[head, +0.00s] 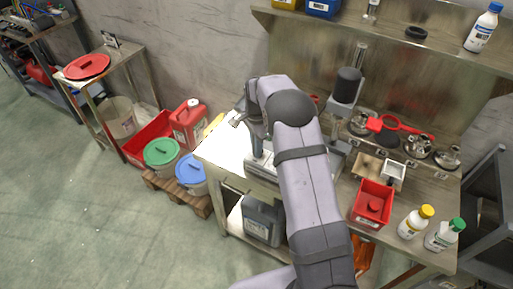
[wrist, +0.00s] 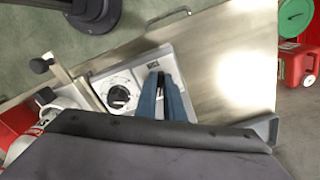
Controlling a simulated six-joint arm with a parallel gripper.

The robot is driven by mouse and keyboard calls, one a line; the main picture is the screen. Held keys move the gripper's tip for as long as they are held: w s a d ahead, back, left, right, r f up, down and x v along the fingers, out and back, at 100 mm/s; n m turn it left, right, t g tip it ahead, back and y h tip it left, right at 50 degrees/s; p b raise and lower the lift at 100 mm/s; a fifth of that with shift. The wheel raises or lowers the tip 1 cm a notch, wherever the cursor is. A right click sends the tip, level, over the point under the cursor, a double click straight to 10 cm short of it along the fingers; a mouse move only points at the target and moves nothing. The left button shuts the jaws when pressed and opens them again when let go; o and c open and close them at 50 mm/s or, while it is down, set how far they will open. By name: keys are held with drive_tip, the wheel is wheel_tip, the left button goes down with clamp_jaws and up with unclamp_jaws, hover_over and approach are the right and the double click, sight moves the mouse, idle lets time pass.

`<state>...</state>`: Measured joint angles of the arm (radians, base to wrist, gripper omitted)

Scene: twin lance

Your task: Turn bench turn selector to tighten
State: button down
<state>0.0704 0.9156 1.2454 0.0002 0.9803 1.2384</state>
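The turn selector (wrist: 118,97) is a black knob on a round white dial with dark marks, set in a light grey panel (wrist: 187,62). It shows left of centre in the wrist view. My gripper (wrist: 161,76) has two dark blue fingers with a narrow gap between them and nothing visibly held. The fingers are over the panel, to the right of the dial in the picture and apart from the knob. Their height above the panel is hard to judge.
The steel bench (head: 336,216) carries a red bin (head: 372,206), two capped bottles (head: 416,222) and several metal fittings (head: 418,145) on the right. A column with a dark cylinder (head: 349,80) stands behind my arm.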

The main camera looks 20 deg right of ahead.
drive_tip(key=shift+n, duration=0.3)
drive_tip(key=n+b, duration=0.1)
drive_tip(key=n, duration=0.4)
drive_tip(key=shift+s+d, duration=0.1)
drive_tip(key=shift+s, duration=0.05)
drive_tip(key=n, duration=0.6)
drive_tip(key=shift+d+r+b, duration=0.1)
drive_tip(key=shift+d+b, duration=0.1)
drive_tip(key=shift+b, duration=0.1)
drive_tip(key=shift+n, duration=0.3)
drive_tip(key=c, duration=1.9)
unclamp_jaws()
drive_tip(key=shift+s, duration=0.1)
drive_tip(key=shift+o, duration=0.2)
wheel_tip(320, 180, up, 7)
drive_tip(key=b, duration=0.2)
drive_tip(key=shift+r, duration=0.2)
